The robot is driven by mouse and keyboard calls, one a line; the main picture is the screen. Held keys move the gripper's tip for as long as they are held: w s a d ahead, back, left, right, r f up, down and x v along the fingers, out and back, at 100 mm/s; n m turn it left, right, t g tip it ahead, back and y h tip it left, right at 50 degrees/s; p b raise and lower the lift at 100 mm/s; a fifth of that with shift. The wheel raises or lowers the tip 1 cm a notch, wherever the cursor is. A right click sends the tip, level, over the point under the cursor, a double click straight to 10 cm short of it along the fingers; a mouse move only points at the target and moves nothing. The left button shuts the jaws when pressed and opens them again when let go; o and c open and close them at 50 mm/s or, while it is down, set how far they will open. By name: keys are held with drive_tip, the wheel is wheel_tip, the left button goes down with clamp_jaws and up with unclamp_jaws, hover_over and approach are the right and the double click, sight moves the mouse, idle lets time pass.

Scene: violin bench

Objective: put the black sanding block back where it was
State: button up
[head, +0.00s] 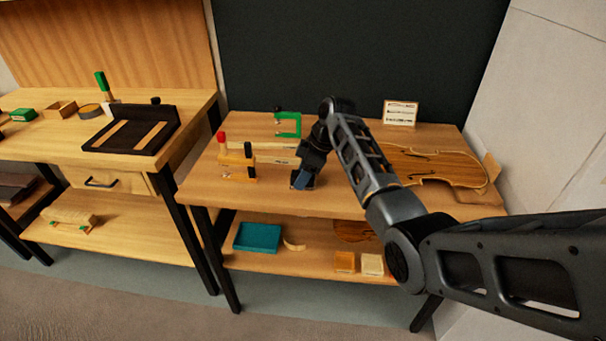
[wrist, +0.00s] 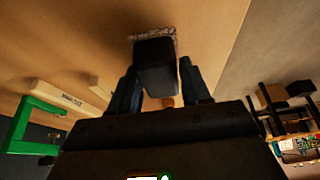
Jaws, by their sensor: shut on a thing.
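My gripper (head: 302,182) is low over the front middle of the right-hand bench top. In the wrist view its two fingers (wrist: 160,88) are shut on the black sanding block (wrist: 154,66), one on each side. A grey speckled patch (wrist: 153,34) shows at the far end of the block, against the wood. I cannot tell whether the block touches the bench top or hangs just above it. In the head view the block is mostly hidden by the gripper.
A violin body (head: 435,167) lies right, partly behind my arm. A small card (head: 400,113) stands behind.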

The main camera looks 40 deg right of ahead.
drive_tip(key=o, duration=1)
drive_tip(key=v, duration=1.2)
